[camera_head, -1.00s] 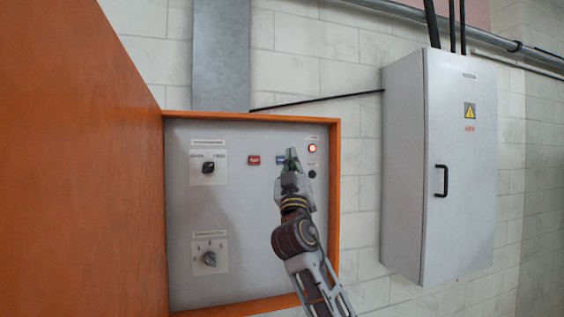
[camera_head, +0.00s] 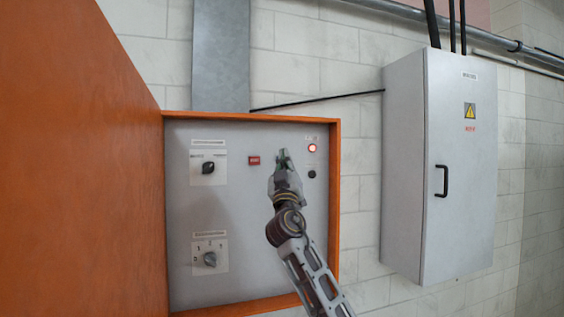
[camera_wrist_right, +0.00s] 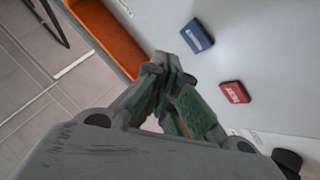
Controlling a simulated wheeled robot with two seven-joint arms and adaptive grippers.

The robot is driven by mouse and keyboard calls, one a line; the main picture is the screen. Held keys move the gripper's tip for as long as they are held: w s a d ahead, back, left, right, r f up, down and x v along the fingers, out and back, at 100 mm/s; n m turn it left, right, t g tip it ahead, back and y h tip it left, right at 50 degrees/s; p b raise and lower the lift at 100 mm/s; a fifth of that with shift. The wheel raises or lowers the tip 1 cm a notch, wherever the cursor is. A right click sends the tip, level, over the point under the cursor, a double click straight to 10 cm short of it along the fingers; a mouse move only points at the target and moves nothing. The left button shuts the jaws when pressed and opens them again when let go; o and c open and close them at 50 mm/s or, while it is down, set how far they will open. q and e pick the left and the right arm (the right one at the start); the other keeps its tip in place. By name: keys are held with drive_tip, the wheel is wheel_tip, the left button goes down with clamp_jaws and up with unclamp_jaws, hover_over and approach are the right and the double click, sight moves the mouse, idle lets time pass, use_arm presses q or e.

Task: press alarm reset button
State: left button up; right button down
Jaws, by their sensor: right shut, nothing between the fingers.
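The grey control panel (camera_head: 265,250) carries a red button (camera_head: 254,160) and, to its right, a blue button that my right gripper (camera_head: 283,153) now hides in the head view. In the right wrist view the blue button (camera_wrist_right: 198,36) and the red button (camera_wrist_right: 234,93) both show; the red one's label seems to read TEST, the blue one's is too small to read. My right gripper (camera_wrist_right: 168,68) is shut and empty, its tips close to the blue button but apart from it in that picture. My left gripper is in neither view.
A lit red lamp (camera_head: 312,148) and a black round control (camera_head: 312,174) sit right of the gripper. Two selector knobs (camera_head: 208,168) (camera_head: 210,259) are on the left. An orange frame (camera_head: 335,210) and open orange door (camera_head: 80,170) border the panel. A grey cabinet (camera_head: 400,180) hangs at right.

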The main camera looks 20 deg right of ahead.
drive_tip(key=shift+w+f+b, duration=0.1)
drive_tip(key=shift+w+b, duration=0.65)
drive_tip(key=shift+w, duration=0.4)
drive_tip(key=shift+w, duration=0.15)
idle(0.8)
drive_tip(key=shift+w+a+b, duration=0.1)
drive_tip(key=shift+w+b, duration=0.2)
drive_tip(key=shift+b, duration=0.3)
drive_tip(key=shift+w+b, duration=0.4)
drive_tip(key=shift+b, duration=0.1)
idle(1.1)
drive_tip(key=shift+s, duration=0.8)
drive_tip(key=shift+s, duration=0.1)
idle(0.4)
drive_tip(key=shift+s, duration=2.4)
